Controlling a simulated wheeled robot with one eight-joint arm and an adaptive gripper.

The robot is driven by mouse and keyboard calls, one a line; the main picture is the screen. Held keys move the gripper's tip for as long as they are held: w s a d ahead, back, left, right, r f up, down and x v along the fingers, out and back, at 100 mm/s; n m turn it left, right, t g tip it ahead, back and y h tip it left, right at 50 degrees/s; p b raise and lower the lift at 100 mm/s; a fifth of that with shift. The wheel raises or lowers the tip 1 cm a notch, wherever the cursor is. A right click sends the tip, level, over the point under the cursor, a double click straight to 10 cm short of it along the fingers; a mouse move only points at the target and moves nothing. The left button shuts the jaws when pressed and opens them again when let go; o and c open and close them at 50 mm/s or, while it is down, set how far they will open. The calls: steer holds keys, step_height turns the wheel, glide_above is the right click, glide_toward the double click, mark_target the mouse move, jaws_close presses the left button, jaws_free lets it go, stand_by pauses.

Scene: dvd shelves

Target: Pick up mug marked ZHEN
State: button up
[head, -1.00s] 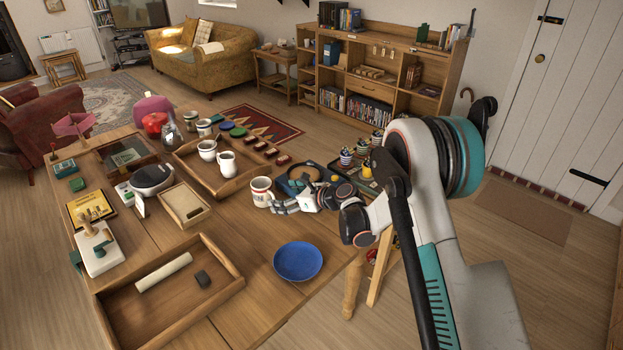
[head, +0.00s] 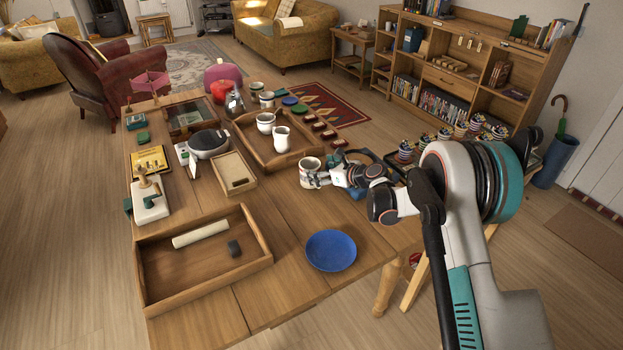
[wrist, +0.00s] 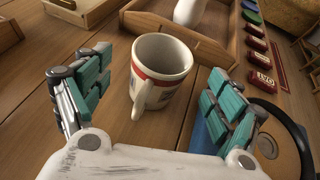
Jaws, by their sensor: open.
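A white mug (head: 309,166) with a red band below its rim stands upright on the wooden table. In the wrist view the mug (wrist: 163,62) is empty, with its handle toward me and a bit of blue print on its side. No name on it is readable. My gripper (head: 326,179) is open at the mug's near side. In the wrist view my gripper's (wrist: 158,90) teal-padded fingers stand to the left and right of the mug, with gaps on both sides. Two white mugs (head: 265,123) (head: 281,140) stand in the wooden tray behind; no marking on them is readable.
The wooden tray (wrist: 205,45) lies close behind the mug. A blue plate (head: 330,250) lies at the table's near edge. Bare tabletop lies left of the mug.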

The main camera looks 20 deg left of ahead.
steer(key=b+x, duration=0.2)
steer(key=x, duration=0.3)
steer(key=shift+w+f+b, duration=0.1)
steer(key=shift+f+b, duration=0.15)
steer(key=shift+b, duration=0.05)
steer(key=shift+r, duration=0.1)
steer(key=c, duration=1.4)
